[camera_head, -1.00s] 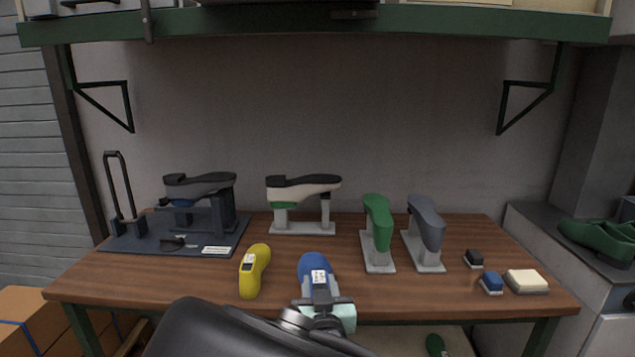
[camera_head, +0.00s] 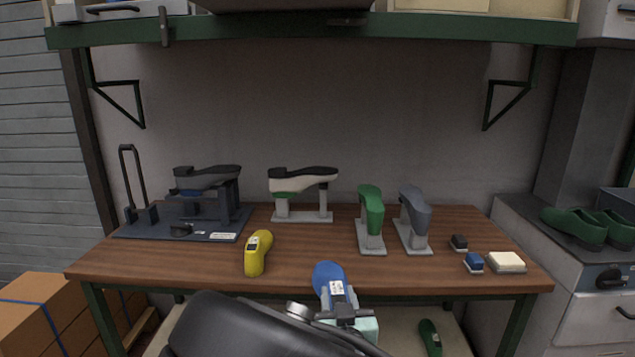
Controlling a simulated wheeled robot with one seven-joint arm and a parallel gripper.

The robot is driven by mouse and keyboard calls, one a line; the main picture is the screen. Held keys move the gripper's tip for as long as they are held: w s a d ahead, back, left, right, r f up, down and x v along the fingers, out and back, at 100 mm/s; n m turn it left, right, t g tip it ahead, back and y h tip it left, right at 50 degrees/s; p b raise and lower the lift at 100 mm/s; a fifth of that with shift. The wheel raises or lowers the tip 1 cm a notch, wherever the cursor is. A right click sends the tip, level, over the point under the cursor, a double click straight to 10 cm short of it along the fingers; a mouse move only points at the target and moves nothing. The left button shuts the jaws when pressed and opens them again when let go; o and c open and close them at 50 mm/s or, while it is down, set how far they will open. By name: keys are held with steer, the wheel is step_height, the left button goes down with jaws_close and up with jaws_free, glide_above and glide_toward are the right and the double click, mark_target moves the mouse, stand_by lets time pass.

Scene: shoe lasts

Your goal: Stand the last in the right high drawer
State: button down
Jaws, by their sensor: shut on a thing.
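A blue last (camera_head: 328,271) with a white label is in the lower middle of the head view, in front of the wooden table's front edge. My gripper (camera_head: 346,313) is shut on its near end, below the label. My dark arm hides part of the gripper. High up, a green-edged shelf (camera_head: 250,32) runs across the top of the view. A drawer front with a dark handle (camera_head: 112,9) shows at its left end. At the top right corner only the lower part of a pale unit (camera_head: 606,20) shows; I cannot tell whether it is a drawer.
On the table (camera_head: 205,262) stand a yellow last (camera_head: 257,253), a green form (camera_head: 370,211), a grey form (camera_head: 415,212), a shoe on a stand (camera_head: 303,180) and a dark fixture (camera_head: 208,205). Brushes (camera_head: 473,263) lie right. Green shoes (camera_head: 575,228) sit on a right-hand cabinet (camera_head: 590,320).

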steer(key=s+d+f, duration=0.3)
steer(key=d+f, duration=0.2)
steer(key=d, duration=0.4)
steer(key=s+d+f, duration=0.3)
steer(key=d+f, duration=0.2)
steer(key=d, duration=0.5)
steer(key=s+d+f+h, duration=0.1)
steer(key=s+d+f, duration=0.2)
steer(key=d, duration=0.6)
steer(key=shift+d+f+m, duration=0.15)
steer(key=shift+f+m, duration=0.15)
steer(key=shift+f, duration=0.65)
steer(key=shift+f, duration=0.15)
steer(key=shift+w+d+r, duration=0.1)
steer(key=shift+w+r, duration=0.05)
steer(key=shift+r, duration=0.25)
